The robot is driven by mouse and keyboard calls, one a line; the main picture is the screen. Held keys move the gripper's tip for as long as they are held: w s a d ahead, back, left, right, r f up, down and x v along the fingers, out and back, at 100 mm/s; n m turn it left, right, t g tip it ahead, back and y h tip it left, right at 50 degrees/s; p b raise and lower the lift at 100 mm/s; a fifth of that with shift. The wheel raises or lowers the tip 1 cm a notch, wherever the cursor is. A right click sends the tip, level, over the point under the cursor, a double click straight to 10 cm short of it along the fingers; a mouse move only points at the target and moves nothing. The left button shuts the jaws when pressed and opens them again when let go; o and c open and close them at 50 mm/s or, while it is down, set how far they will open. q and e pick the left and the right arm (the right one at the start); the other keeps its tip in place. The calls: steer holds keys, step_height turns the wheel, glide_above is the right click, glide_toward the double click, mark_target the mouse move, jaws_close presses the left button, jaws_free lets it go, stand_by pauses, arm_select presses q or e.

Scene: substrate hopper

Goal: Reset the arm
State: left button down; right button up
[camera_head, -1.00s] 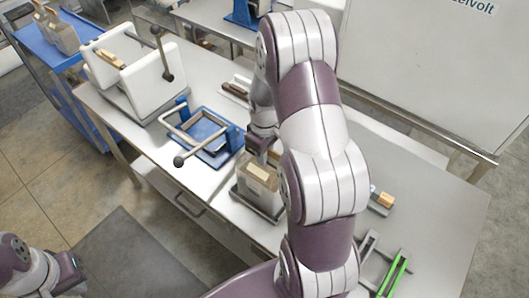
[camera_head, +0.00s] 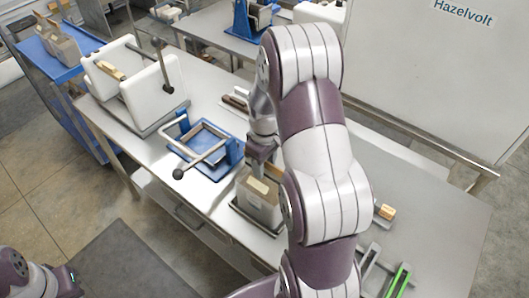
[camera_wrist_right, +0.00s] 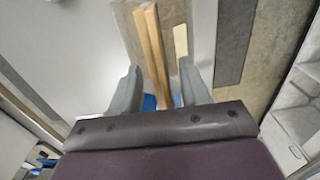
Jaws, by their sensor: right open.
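My right arm (camera_head: 315,130) reaches down the middle of the head view, bent, with its wrist low over the table. My right gripper (camera_head: 262,158) is just above a tan bag (camera_head: 260,200) standing in a dark tray; the arm partly hides it. In the right wrist view the two grey fingers (camera_wrist_right: 160,92) are apart. A tan folded strip (camera_wrist_right: 152,45), which looks like the bag's top, shows between them; I cannot tell whether they touch it. Of my left arm (camera_head: 30,275), only a link shows at the lower left; its gripper is out of view.
A blue fixture (camera_head: 205,150) with a grey bar handle and dark knob lies left of the bag. A white-walled hopper (camera_head: 155,92) with a knobbed lever stands beyond it. A blue cart (camera_head: 62,70) holds bags. A green-edged item (camera_head: 398,282) lies at the front right.

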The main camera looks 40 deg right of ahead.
step_height(320, 180, up, 10)
steer(key=shift+r+b, duration=0.15)
steer(key=shift+b, duration=0.25)
steer(key=shift+r, duration=0.35)
